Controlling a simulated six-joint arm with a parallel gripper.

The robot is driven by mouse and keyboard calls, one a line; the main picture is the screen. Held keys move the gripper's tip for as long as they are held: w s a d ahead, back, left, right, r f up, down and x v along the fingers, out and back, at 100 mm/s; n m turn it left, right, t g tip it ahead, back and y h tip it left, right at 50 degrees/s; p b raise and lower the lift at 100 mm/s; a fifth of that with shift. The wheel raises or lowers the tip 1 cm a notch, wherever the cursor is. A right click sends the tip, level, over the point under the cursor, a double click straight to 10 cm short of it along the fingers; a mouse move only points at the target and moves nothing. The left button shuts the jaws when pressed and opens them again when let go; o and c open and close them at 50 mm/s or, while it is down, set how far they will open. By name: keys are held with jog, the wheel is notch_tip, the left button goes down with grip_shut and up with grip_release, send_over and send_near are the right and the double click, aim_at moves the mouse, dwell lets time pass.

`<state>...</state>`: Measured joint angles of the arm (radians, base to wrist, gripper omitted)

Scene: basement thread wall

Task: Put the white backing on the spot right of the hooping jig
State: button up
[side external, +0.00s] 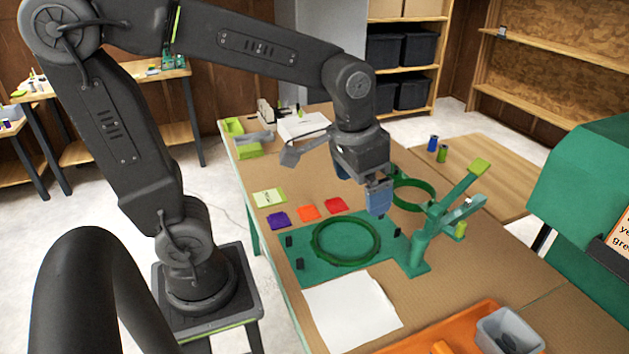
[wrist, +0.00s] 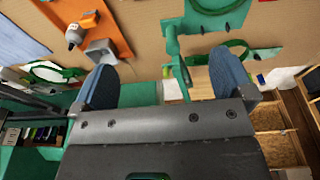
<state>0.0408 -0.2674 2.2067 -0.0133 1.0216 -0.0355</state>
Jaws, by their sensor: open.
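A white sheet (side external: 352,312), which looks like the white backing, lies flat on the table at the near edge of the hooping jig in the side view. The jig is a green plate (side external: 302,237) with a dark green ring (side external: 318,252) on it; part of the jig also shows at the top of the wrist view (wrist: 216,22). My gripper (side external: 362,186) is open and empty, above the table behind the jig. Its two blue fingers stand apart in the wrist view (wrist: 165,82). I cannot tell which bare patch is the spot.
A green clamp stand (side external: 420,250) rises beside the jig. An orange tray (side external: 455,330) and grey bin (side external: 508,330) are at the front. Another white sheet (side external: 302,126) lies at the back.

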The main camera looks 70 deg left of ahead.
jog(key=s+a+r+t, duration=0.1)
jog(key=s+t, duration=0.2)
jog(key=s, duration=0.4)
jog(key=shift+s+a+r+t, duration=0.15)
jog(key=shift+s+a+t, duration=0.05)
jog(key=shift+s+t, duration=0.15)
dwell(0.9)
